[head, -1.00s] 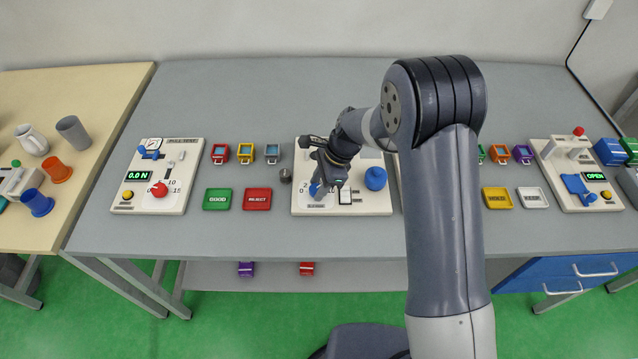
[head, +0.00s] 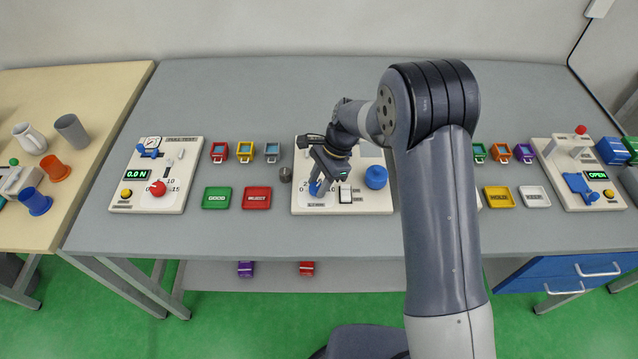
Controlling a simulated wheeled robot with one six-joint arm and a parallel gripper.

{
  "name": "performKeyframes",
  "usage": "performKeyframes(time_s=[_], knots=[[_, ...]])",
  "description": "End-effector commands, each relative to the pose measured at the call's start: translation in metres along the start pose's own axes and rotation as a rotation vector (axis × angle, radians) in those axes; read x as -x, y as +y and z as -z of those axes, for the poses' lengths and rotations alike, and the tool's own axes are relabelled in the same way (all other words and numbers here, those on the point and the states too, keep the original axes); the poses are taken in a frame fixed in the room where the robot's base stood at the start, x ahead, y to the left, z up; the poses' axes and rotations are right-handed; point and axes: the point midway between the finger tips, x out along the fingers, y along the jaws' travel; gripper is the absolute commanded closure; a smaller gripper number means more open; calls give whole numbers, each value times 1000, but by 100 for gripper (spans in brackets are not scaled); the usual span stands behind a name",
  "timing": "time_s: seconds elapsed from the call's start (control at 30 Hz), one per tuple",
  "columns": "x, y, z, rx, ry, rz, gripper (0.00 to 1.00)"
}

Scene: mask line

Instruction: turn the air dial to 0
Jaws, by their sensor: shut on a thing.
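The air dial (head: 315,187) is a blue knob on the lower left of the white middle panel (head: 372,206), with printed scale marks beside it, of which a 2 and a 0 show at its left. My gripper (head: 319,186) points down over that dial and is shut on it. The gripper and wrist hide most of the dial, so I cannot tell where its pointer stands.
A small dark metal piece (head: 286,174) stands just left of the panel. Green (head: 217,198) and red (head: 257,198) trays lie further left.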

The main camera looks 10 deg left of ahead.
Motion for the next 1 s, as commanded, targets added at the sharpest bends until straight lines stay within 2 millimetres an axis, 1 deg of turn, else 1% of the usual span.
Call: performKeyframes(time_s=[1.0], knots=[[-2, -7, -4, 894, 1, -370, 89]])
